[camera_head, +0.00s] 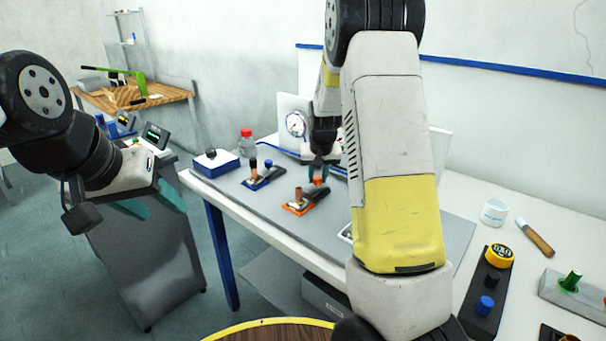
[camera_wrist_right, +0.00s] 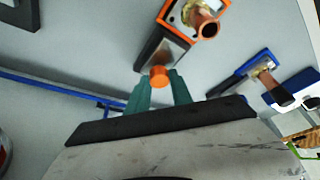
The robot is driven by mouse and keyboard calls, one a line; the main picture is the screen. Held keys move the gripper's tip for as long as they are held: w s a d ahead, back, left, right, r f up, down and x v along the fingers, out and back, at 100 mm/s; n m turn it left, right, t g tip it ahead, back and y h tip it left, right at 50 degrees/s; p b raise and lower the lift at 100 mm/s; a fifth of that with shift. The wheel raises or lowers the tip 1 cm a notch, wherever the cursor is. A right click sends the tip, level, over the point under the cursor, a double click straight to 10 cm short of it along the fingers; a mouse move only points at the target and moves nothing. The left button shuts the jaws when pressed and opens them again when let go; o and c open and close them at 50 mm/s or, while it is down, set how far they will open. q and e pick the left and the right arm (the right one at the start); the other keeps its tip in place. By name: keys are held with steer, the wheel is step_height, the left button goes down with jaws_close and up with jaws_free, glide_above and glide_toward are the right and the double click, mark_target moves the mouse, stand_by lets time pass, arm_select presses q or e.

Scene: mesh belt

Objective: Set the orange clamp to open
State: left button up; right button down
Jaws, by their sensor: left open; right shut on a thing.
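The orange clamp (camera_head: 294,209) lies on the grey mat of the white table, with a copper pipe stub standing in it. In the right wrist view the orange clamp (camera_wrist_right: 225,6) is at the top, its dark arm reaching down to an orange handle tip (camera_wrist_right: 158,77). My right gripper (camera_head: 319,170) has its teal fingers on either side of that orange tip, shut on it. The right wrist view shows the gripper (camera_wrist_right: 159,88) from behind. My left gripper (camera_head: 150,203) is open and empty, off the table at the left.
A blue clamp (camera_head: 256,182) with a dark-topped copper pipe stands beside the orange one, left and behind. Further left are a blue-based box (camera_head: 216,163) and a red-capped bottle (camera_head: 247,143). A gauge (camera_head: 296,124) stands behind. My right arm hides part of the table.

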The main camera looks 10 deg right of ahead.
steer(key=shift+w+d, duration=0.1)
steer(key=shift+d, duration=0.1)
steer(key=c, duration=1.1)
jaws_free()
steer(key=shift+d, duration=0.1)
steer(key=shift+r, duration=0.2)
steer(key=v, duration=0.7)
steer(key=shift+r, duration=0.15)
